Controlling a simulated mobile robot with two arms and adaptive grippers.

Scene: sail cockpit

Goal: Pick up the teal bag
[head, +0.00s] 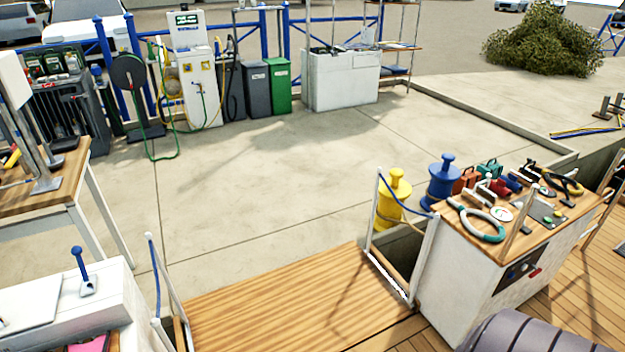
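A small teal bag (489,168) with a handle on top stands at the back of the wooden-topped white counter (465,280) on the right. Other small items in front of it hide its lower part. An orange-brown bag (466,180) of similar shape stands to its left. Neither of my grippers is in view.
The counter top also holds red and blue items, a teal-and-grey ring-shaped tool (482,224) and a board. Yellow (393,200) and blue (441,183) bollards stand behind it. A wooden gangway (275,305) lies left of the counter between railings. Open concrete (270,180) lies beyond.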

